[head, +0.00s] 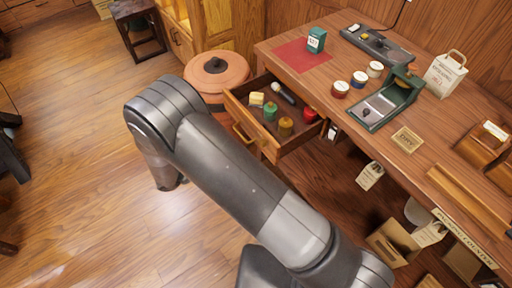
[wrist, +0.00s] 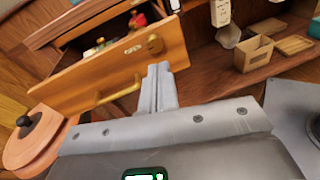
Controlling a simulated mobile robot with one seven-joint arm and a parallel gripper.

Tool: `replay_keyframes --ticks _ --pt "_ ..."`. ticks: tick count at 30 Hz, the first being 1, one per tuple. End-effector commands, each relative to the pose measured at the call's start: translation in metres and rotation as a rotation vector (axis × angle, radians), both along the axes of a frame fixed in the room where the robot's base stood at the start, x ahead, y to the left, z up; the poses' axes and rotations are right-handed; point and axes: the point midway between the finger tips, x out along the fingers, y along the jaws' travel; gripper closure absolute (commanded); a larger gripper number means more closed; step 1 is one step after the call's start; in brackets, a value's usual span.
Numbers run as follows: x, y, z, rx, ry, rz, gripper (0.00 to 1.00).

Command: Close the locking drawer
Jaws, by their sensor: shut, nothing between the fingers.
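The locking drawer (head: 246,126) stands pulled out from the wooden counter in the head view, with several small items inside: a green jar, an olive jar, a red item, a pale block and a dark-handled tool. Its front (wrist: 150,60) fills the upper left of the wrist view, with a brass bar handle (wrist: 112,96) and a round brass lock (wrist: 155,44). My gripper (wrist: 158,70) is shut and empty, with its fingers in front of the drawer front, right of the handle. I cannot tell whether they touch it. In the head view my arm hides the gripper.
The counter (head: 335,75) carries a red mat, a green box, several small tins, a scale and a paper bag. A lidded terracotta pot (head: 216,75) stands left of the drawer, also in the wrist view (wrist: 35,140). An open carton (head: 392,243) is under the counter.

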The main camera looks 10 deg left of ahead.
Motion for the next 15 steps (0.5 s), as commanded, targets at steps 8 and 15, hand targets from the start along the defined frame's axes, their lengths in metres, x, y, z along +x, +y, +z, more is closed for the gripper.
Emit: replay_keyframes --ticks 8,15 --pt "-0.023 0.031 -0.045 -0.147 -0.008 0.169 1.00" --pt "-0.014 0.023 -0.048 -0.161 -0.011 0.183 1.00"
